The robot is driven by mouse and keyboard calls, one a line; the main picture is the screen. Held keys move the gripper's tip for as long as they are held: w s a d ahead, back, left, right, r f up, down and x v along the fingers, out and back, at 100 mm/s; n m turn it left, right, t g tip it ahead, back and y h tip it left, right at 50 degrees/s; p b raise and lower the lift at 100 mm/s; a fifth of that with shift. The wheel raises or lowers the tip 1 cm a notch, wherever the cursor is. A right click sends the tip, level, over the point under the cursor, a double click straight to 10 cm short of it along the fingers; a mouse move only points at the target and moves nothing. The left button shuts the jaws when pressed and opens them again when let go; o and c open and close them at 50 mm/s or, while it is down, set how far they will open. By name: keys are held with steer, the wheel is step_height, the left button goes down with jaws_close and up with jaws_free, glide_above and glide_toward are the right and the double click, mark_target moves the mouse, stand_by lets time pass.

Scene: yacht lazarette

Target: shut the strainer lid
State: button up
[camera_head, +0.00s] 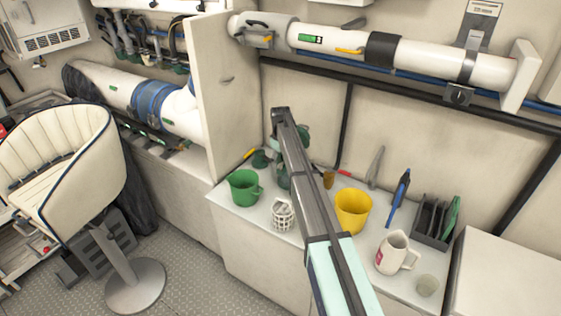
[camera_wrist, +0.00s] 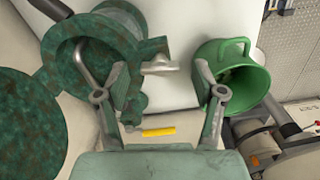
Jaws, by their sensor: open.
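The strainer is a mottled green, corroded-looking body (camera_wrist: 78,28) with a round open mouth, at the upper left of the wrist view. A round green disc, apparently its lid (camera_wrist: 30,125), stands swung away from the mouth at the left edge; its hinge is not clear. My gripper (camera_wrist: 165,82) is open, its fingers spread to the right of the mouth. A pale metal piece (camera_wrist: 158,67) shows between the fingertips; I cannot tell whether they touch it. In the head view, the strainer (camera_head: 302,134) is partly hidden behind my arm, and my fingers are not discernible.
A green mug (camera_head: 243,188) stands close to my right finger in the wrist view. A white basket (camera_head: 283,214), yellow mug (camera_head: 353,211), white jug (camera_head: 393,253) and dark rack (camera_head: 435,222) share the counter. A tall panel (camera_head: 228,95) stands at its left end.

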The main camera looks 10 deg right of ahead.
steer(key=shift+f, duration=0.55)
jaws_close()
steer(key=shift+d, duration=0.15)
